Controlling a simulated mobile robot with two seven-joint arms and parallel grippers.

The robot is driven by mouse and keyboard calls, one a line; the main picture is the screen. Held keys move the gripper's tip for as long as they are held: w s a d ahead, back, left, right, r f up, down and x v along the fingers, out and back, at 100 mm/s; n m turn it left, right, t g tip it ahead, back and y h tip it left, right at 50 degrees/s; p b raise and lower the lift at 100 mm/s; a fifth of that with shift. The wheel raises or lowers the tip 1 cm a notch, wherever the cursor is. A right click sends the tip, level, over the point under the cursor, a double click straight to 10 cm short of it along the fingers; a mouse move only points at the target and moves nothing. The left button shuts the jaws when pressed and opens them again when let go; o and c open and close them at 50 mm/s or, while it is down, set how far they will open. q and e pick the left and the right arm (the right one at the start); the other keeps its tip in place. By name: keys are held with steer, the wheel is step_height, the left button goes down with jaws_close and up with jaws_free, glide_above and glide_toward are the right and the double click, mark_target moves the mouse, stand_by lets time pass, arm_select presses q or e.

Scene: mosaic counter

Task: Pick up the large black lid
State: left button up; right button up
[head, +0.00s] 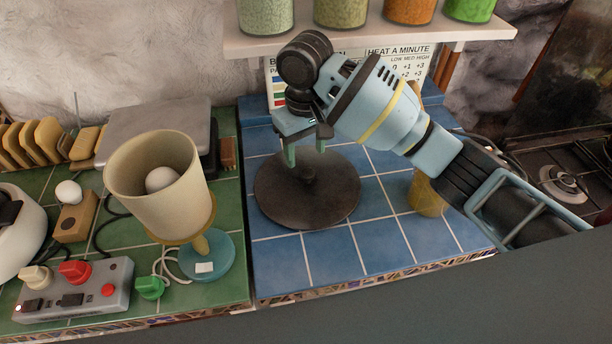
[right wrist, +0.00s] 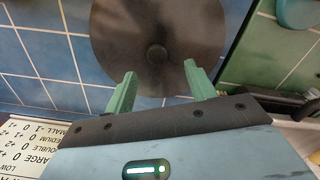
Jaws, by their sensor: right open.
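The large black lid (head: 306,205) is a dark round disc lying flat on the blue tiles, with a small knob at its centre. It also shows in the right wrist view (right wrist: 192,40), where the knob (right wrist: 157,54) lies ahead of the fingertips and roughly between them. My right gripper (head: 307,160) is above the lid, pointing down, with its green fingers apart and nothing between them. In the right wrist view the open fingers (right wrist: 158,77) overlap the lid's near part; whether they touch it is unclear. My left gripper is not in view.
A beige cup-shaped lamp (head: 150,200) and a grey control box (head: 75,290) stand left on green tiles. A yellow cylinder (head: 428,195) stands right of the lid, partly behind my arm. A shelf with jars (head: 340,40) hangs above. Blue tiles in front are clear.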

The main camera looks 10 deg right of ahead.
mark_target(308, 172)
steer(key=shift+d+f+b, duration=0.15)
steer(key=shift+f, duration=1.8)
steer(key=shift+d+f+b, duration=0.1)
steer(key=shift+f+b, duration=0.05)
steer(key=shift+f, duration=1.8)
steer(key=shift+r, duration=0.1)
jaws_close()
step_height(308, 172, up, 10)
steer(key=shift+p, duration=0.5)
